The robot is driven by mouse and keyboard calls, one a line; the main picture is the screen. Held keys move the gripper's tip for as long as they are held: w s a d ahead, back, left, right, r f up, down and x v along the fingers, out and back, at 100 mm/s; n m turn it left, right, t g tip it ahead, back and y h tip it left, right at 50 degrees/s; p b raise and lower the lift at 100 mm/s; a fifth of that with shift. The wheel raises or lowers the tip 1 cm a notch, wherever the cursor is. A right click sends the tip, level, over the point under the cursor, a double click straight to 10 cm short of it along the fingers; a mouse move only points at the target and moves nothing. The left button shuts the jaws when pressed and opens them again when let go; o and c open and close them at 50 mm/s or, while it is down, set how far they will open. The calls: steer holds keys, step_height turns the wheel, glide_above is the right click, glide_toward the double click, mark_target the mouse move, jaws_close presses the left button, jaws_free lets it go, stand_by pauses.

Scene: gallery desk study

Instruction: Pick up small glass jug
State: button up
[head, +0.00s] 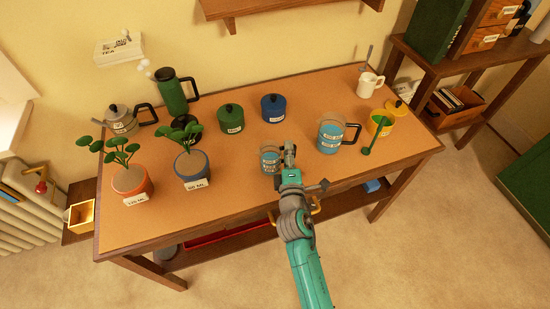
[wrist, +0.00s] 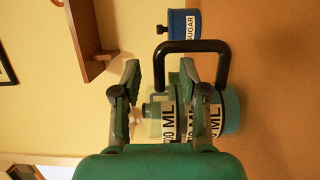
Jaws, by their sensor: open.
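The small glass jug (head: 269,158), clear with blue contents and a white label, stands upright on the desk, just left of my gripper (head: 289,150) in the head view. In the wrist view, turned on its side, a jug (wrist: 231,112) with a black handle (wrist: 195,46) and white ML labels shows beyond my gripper (wrist: 160,70). The fingers are apart. One end of the handle appears between them, and the right finger covers part of the jug. I cannot tell whether the fingers touch it. The head view hides the small jug's handle behind my arm.
A larger glass jug (head: 331,134) stands to the right, near a yellow container (head: 380,122) and white mug (head: 370,84). Blue (head: 273,107) and green (head: 231,118) canisters stand behind. Two potted plants (head: 131,183) (head: 191,166) are left. The desk (head: 235,205) is clear in front.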

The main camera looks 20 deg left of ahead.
steer(key=shift+x, duration=1.15)
jaws_close()
step_height(320, 180, up, 10)
steer(key=shift+r, duration=0.1)
